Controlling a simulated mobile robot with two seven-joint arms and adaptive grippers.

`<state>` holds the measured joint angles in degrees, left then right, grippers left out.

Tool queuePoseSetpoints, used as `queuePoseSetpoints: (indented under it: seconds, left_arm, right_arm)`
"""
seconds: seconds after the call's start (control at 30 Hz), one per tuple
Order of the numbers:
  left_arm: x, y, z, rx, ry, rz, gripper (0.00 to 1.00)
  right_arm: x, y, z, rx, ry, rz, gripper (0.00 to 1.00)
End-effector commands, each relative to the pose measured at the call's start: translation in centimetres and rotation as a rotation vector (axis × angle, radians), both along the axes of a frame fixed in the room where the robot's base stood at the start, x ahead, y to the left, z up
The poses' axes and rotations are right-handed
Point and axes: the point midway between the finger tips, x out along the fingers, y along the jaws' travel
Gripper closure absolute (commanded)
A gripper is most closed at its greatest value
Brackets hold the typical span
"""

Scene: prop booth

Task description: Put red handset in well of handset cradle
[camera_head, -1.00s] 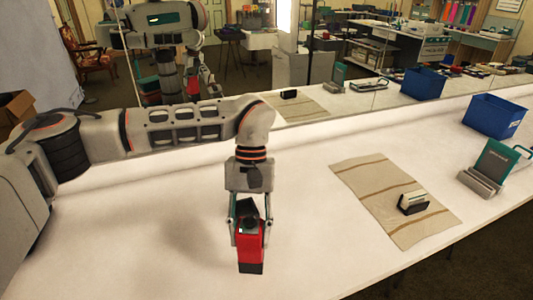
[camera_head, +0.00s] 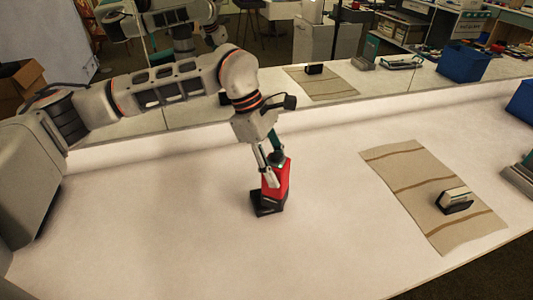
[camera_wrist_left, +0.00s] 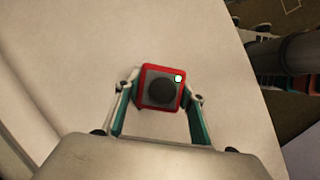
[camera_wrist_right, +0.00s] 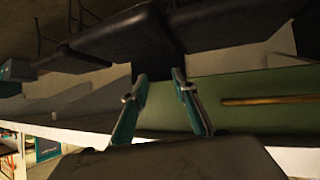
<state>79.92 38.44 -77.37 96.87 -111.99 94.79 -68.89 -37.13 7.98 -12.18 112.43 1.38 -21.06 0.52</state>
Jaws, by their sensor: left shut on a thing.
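The red handset (camera_head: 280,180) is in my left gripper (camera_head: 269,167), whose fingers are shut on its sides. It leans slightly in the head view. In the left wrist view its grey top (camera_wrist_left: 160,88) shows a dark round knob and a white dot. A black block (camera_head: 264,206) shows at its lower end; I cannot tell how much is the handset's own base and how much is a cradle, nor whether it sits in a well. My right gripper (camera_wrist_right: 160,78) is open and empty in its wrist view, away from the table things.
A striped beige mat (camera_head: 408,180) carries a black holder with pale cards (camera_head: 455,198). A blue bin (camera_head: 522,104) and a grey stand (camera_head: 518,182) are at the right edge. A mirror stands along the back. White table around the handset is clear.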

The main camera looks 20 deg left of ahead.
Motion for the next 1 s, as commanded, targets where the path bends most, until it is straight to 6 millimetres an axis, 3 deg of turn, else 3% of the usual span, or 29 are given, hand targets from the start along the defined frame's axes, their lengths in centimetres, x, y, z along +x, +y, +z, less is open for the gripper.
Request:
queuePoseSetpoints:
  seconds: [0.2,0.4,0.67,1.0]
  left_arm:
    - [1.7,2.0,0.9,-0.002,-0.003,0.391,1.0]
    - [2.7,3.1,1.6,-0.002,-0.001,0.629,1.0]
    - [3.0,3.6,1.7,-0.001,0.001,0.716,1.0]
    - [3.0,3.5,-0.6,0.0,0.005,0.714,1.0]
  right_arm:
    - [-0.2,0.0,-1.0,0.0,0.006,0.0,0.72]
    - [-0.4,0.0,-1.4,0.0,0.009,-0.001,0.72]
    - [-0.4,0.0,-1.8,0.0,0.012,0.0,0.72]
    - [-1.0,0.0,-3.7,-0.002,0.027,0.001,0.72]
